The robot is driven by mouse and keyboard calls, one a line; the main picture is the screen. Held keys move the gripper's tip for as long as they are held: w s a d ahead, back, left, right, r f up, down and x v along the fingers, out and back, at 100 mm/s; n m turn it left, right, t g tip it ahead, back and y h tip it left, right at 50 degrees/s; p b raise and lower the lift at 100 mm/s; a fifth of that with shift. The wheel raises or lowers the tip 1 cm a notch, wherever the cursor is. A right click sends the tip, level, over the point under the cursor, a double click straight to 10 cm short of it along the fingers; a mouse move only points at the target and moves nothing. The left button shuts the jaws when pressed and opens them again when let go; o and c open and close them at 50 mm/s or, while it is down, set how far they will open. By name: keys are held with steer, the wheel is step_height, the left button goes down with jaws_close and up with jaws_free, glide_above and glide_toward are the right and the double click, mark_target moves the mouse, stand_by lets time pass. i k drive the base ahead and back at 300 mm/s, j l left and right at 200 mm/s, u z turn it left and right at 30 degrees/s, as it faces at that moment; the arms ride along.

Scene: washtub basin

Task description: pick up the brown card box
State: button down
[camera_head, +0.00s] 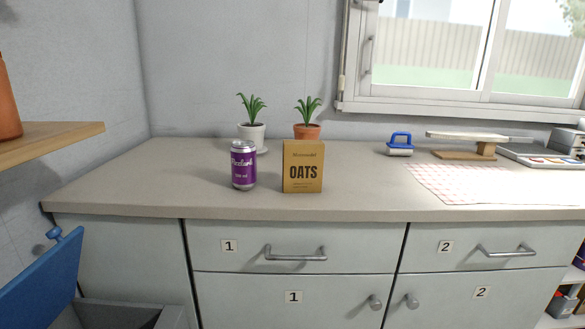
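My gripper is not in view.
Two potted plants, one in a white pot (251,133) and one in a terracotta pot (307,130), stand behind. Handled drawers are below. A wooden shelf (50,145) juts out at left.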

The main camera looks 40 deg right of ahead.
mark_target(302, 160)
steer(key=i+l, duration=0.2)
steer(key=l, duration=0.2)
steer(key=i+l, duration=0.2)
steer(key=l, duration=0.25)
steer(key=i+l, duration=0.25)
steer(key=l, duration=0.15)
steer(key=k+z, duration=0.05)
